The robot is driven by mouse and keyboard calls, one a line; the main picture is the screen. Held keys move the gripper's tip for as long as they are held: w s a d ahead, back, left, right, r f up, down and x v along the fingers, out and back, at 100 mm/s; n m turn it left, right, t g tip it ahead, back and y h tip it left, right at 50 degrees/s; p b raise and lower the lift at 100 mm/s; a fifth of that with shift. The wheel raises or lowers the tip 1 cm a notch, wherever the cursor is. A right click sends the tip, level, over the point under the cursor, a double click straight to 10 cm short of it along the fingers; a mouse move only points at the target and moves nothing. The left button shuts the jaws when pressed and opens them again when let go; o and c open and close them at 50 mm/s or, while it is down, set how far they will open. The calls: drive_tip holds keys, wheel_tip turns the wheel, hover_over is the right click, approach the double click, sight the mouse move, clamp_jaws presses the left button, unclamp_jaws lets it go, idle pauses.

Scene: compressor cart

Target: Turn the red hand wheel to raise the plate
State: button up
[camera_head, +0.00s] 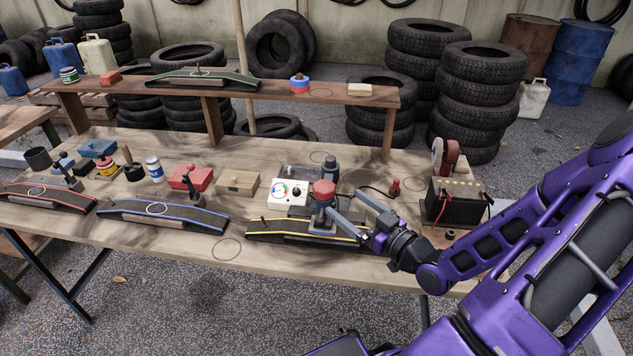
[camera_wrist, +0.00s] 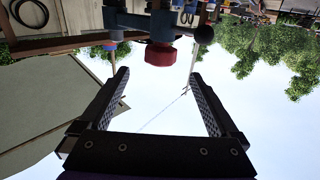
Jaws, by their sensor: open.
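The red hand wheel (camera_head: 324,187) sits on top of a grey upright device on the yellow-edged ramp, near the middle of the workbench. In the wrist view, which looks upside down, the red wheel (camera_wrist: 161,55) shows just beyond the gap between my fingers. My gripper (camera_head: 344,204) is open and empty, reaching in from the right with its fingertips close to the device. The wrist view shows both fingers (camera_wrist: 160,75) spread wide. Whether a finger touches the wheel I cannot tell. I cannot clearly make out the plate.
A white gauge box (camera_head: 288,192) stands just left of the wheel, and a grey-topped cylinder (camera_head: 331,168) behind it. A black battery (camera_head: 455,202) with cables stands at the right. A blue-edged ramp (camera_head: 165,213) lies left. A raised shelf (camera_head: 300,98) runs behind.

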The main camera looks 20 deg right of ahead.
sight(317, 182)
drive_tip(key=x, duration=1.1)
drive_tip(key=shift+w+a, duration=0.1)
drive_tip(key=shift+w, duration=0.15)
drive_tip(key=c, duration=1.4)
